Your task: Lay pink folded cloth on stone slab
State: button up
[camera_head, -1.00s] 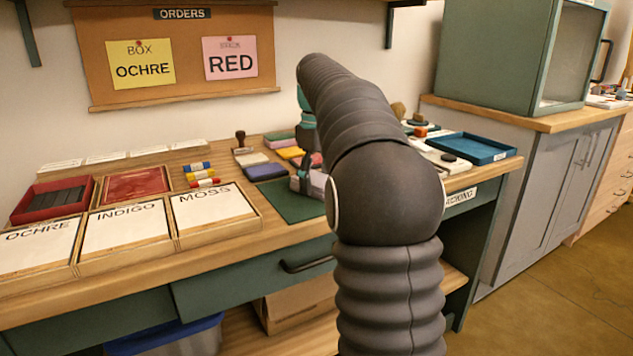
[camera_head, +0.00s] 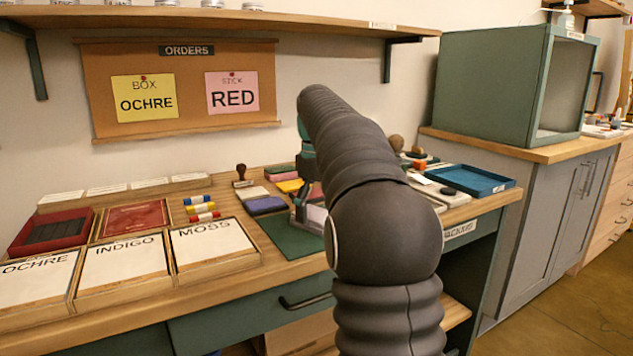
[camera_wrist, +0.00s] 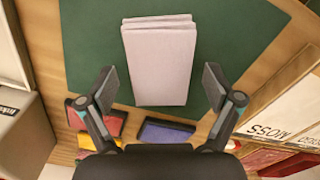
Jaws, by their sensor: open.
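A pale pinkish folded cloth (camera_wrist: 160,65), layered like a small stack, lies on a dark green mat (camera_wrist: 225,30) in the wrist view. My gripper (camera_wrist: 160,77) is open, one finger on each side of the cloth's near half, with visible gaps. I cannot tell its exact height above the cloth. In the head view my arm hides much of the gripper, and a pale part of the cloth (camera_head: 316,214) shows beside it on the mat (camera_head: 283,238). I cannot clearly identify the stone slab; a pale flat piece (camera_head: 457,197) lies right of my arm.
Coloured pads, including a purple one (camera_head: 265,205), sit behind the mat. A wooden stamp (camera_head: 241,175) stands near them. Labelled trays, including MOSS (camera_head: 213,246), and a red box (camera_head: 50,231) fill the left. A blue tray (camera_head: 470,181) lies at the right.

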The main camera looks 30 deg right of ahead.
aim_at(316, 213)
notch_tip(316, 213, up, 11)
jog(key=shift+f+p, duration=0.15)
jog(key=shift+p, duration=0.3)
